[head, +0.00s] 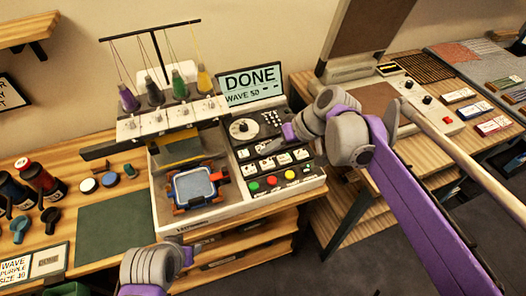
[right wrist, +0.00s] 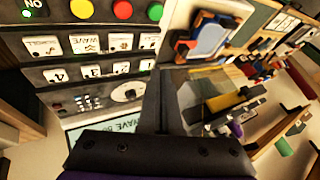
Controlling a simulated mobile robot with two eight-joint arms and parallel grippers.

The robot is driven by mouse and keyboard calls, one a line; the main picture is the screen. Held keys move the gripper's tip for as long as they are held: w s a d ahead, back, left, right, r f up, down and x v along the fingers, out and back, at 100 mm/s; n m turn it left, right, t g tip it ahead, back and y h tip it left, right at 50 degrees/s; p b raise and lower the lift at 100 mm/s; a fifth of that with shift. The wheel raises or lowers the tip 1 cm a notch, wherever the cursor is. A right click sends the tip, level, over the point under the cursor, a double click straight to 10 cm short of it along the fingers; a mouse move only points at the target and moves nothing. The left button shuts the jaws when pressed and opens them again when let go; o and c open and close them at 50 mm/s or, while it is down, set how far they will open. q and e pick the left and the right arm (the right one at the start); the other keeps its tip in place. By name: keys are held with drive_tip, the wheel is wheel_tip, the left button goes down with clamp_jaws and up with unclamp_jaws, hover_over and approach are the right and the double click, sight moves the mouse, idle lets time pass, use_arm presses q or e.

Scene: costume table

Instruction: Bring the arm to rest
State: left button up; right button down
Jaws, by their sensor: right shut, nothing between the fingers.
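My right arm comes in from the right in the head view and reaches over the control panel of the embroidery machine (head: 240,207). Its gripper (head: 270,149) is shut and empty, above the rows of keys. In the right wrist view the shut fingers (right wrist: 168,98) show with nothing between them. Part of my left arm shows at the bottom of the head view, in front of the machine.
The screen (head: 251,84) reads DONE. A green mat (head: 116,222) lies left. On the right table are a press (head: 350,62) and a control box (head: 430,108).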

idle(0.5)
drive_tip(key=s+d+f+m+t+h+p, duration=0.1)
drive_tip(key=s+d+f+m+h, duration=0.1)
drive_tip(key=s+d, duration=0.4)
drive_tip(key=s+d+f+m+t+h+p, duration=0.1)
drive_tip(key=s+d+f+h, duration=0.4)
drive_tip(key=s, duration=0.9)
drive_tip(key=d+f+m+p, duration=0.1)
drive_tip(key=d, duration=0.1)
drive_tip(key=shift+d+m+t, duration=0.3)
drive_tip(key=shift+m+t, duration=0.1)
